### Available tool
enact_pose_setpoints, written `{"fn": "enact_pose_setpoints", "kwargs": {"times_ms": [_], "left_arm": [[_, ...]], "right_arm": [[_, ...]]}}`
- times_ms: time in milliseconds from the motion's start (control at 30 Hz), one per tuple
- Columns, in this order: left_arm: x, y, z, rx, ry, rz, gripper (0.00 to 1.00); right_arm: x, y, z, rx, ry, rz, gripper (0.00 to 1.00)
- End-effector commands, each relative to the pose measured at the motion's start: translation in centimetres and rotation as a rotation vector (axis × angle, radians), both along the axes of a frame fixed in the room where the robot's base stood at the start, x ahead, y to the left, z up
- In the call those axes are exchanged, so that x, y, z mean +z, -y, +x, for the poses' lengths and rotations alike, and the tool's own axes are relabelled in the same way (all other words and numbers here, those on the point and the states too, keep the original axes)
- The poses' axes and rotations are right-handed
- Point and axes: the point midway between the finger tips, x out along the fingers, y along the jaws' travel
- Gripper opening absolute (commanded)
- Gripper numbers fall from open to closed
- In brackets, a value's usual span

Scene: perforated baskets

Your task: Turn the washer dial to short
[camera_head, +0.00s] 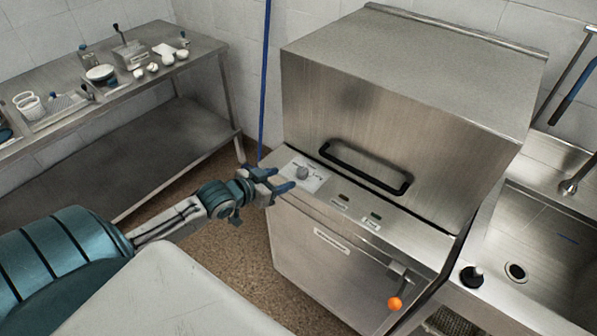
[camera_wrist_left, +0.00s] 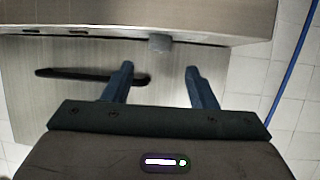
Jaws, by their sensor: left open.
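The washer (camera_head: 375,150) is a large stainless steel machine with a sloped hood. Its grey round dial (camera_head: 302,172) sits on a pale label plate at the left of the front control ledge. In the left wrist view the dial (camera_wrist_left: 160,44) shows beyond the fingertips, roughly between them. My left gripper (camera_head: 279,180) is open and empty, just left of the dial and apart from it. In the left wrist view its two blue fingers (camera_wrist_left: 158,72) are spread. The dial's markings are too small to read. My right gripper is not in view.
A black bar handle (camera_head: 365,168) crosses the hood front. A lever with an orange knob (camera_head: 395,303) sticks out lower right. A sink (camera_head: 545,250) adjoins on the right. A steel table (camera_head: 190,62) with small items stands at left. A blue pole (camera_head: 265,80) stands behind.

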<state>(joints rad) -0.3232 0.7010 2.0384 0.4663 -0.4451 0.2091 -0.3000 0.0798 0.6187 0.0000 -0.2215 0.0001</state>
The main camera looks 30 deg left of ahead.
Motion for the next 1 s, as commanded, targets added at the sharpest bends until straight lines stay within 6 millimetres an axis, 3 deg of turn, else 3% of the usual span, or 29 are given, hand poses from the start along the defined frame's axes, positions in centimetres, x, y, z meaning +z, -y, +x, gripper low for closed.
{"fn": "enact_pose_setpoints", "kwargs": {"times_ms": [400, 600, 867, 900, 1000], "left_arm": [[-2.4, 1.3, 6.1, 0.002, 0.002, -0.003, 0.52], [-3.0, 1.5, 7.3, 0.0, 0.0, 0.0, 0.52], [-3.1, 1.6, 7.4, -0.001, 0.0, 0.001, 0.52], [-3.1, 1.6, 7.4, -0.001, 0.0, 0.001, 0.5], [-3.1, 1.6, 7.4, -0.001, 0.0, 0.001, 0.3]], "right_arm": [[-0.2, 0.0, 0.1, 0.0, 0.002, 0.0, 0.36], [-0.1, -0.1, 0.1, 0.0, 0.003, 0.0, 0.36], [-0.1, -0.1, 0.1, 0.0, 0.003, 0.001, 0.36], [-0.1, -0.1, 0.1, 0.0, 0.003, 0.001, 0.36], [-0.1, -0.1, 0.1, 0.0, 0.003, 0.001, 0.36]]}}
